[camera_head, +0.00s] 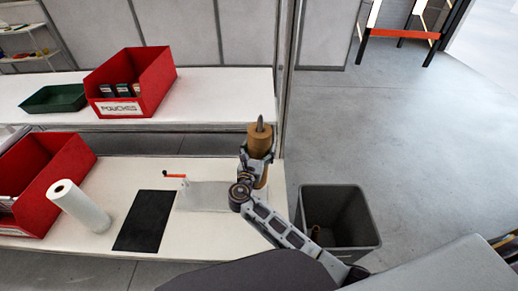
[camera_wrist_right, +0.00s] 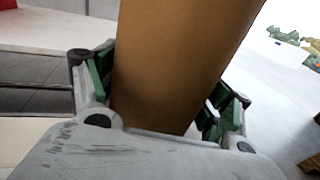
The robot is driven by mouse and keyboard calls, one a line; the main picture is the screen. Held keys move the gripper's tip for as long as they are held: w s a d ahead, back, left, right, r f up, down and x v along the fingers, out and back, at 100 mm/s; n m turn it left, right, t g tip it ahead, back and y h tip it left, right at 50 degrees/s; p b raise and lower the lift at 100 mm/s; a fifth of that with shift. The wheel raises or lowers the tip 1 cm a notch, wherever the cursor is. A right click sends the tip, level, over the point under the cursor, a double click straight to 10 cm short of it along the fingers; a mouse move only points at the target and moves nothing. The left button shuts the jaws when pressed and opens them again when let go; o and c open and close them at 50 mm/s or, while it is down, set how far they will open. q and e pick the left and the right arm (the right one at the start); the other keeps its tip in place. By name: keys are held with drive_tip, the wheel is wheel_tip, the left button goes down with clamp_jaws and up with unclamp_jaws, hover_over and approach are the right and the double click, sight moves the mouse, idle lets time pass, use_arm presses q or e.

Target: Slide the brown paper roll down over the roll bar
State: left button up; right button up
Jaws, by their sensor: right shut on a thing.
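The brown paper roll (camera_head: 261,134) is upright near the right end of the white bench in the head view. The grey pointed tip of the roll bar (camera_head: 260,122) sticks up out of its top, so the roll appears to be around the bar. The rest of the bar is hidden. My right gripper (camera_head: 258,152) is shut on the roll's side. In the right wrist view, the roll (camera_wrist_right: 175,65) stands between the green-padded fingers of the right gripper (camera_wrist_right: 160,100). My left gripper is not in view.
A grey bin (camera_head: 362,235) with a brown object inside stands right of the bench (camera_head: 125,175). On the bench are a white roll (camera_head: 80,206), a black mat (camera_head: 145,220), a grey plate (camera_head: 203,196) and a red handle (camera_head: 175,176). A red box (camera_head: 150,82) sits behind.

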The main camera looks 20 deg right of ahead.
sight(258, 133)
drive_tip(key=shift+f, duration=0.3)
idle(0.4)
drive_tip(key=o, duration=1.9)
drive_tip(key=shift+o, duration=0.9)
drive_tip(key=shift+f, duration=0.1)
drive_tip(key=shift+r, duration=5)
